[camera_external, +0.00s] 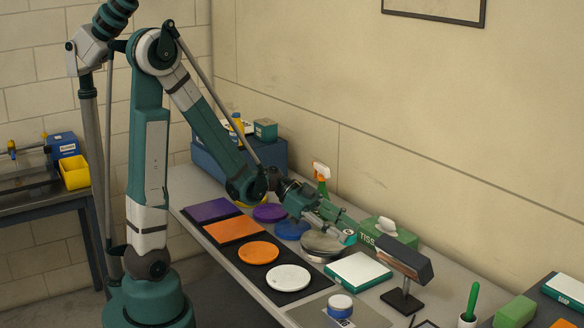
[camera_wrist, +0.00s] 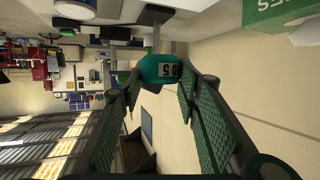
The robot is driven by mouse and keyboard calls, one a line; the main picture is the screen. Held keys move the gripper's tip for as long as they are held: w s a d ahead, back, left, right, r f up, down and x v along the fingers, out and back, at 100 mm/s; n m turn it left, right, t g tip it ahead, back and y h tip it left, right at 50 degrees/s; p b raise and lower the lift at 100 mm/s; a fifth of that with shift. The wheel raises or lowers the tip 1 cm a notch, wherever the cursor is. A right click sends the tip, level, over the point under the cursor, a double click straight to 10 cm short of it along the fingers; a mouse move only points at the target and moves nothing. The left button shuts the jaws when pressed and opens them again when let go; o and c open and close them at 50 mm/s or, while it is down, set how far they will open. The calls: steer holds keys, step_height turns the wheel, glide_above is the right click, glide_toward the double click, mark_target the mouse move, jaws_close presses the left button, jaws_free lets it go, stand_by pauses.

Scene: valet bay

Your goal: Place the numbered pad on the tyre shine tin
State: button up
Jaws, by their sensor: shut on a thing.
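My gripper (camera_external: 345,234) reaches to the right over the table, low above a round grey, tin-like thing (camera_external: 318,245). In the wrist view, my gripper (camera_wrist: 160,82) has its green fingers closing on a small teal pad (camera_wrist: 150,70) with a pale number label that seems to read 05. In the external view the pad is mostly hidden at the fingertips. A small blue tin with a white lid (camera_external: 340,303) stands near the front table edge. No lettering is readable on either round thing, so I cannot tell which is the tyre shine tin.
Orange (camera_external: 259,252) and white (camera_external: 288,277) discs lie on dark mats left of the gripper. A green-and-white box (camera_external: 358,271), a tissue box (camera_external: 380,231) and a dark block on a stand (camera_external: 402,258) are close on the right. A spray bottle (camera_external: 321,176) stands behind.

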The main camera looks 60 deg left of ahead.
steer(key=s+d+r+m+g+h+b, duration=0.1)
steer(key=s+d+m+g+b, duration=0.3)
steer(key=s+d, duration=0.8)
steer(key=shift+d+m+g, duration=0.5)
steer(key=shift+d+g, duration=0.1)
steer(key=shift+g, duration=0.4)
steer(key=b, duration=0.2)
glide_above(337, 299)
steer(key=shift+f, duration=2.9)
steer(key=shift+f+b, duration=0.65)
steer(key=shift+f, duration=1.4)
steer(key=shift+f, duration=0.1)
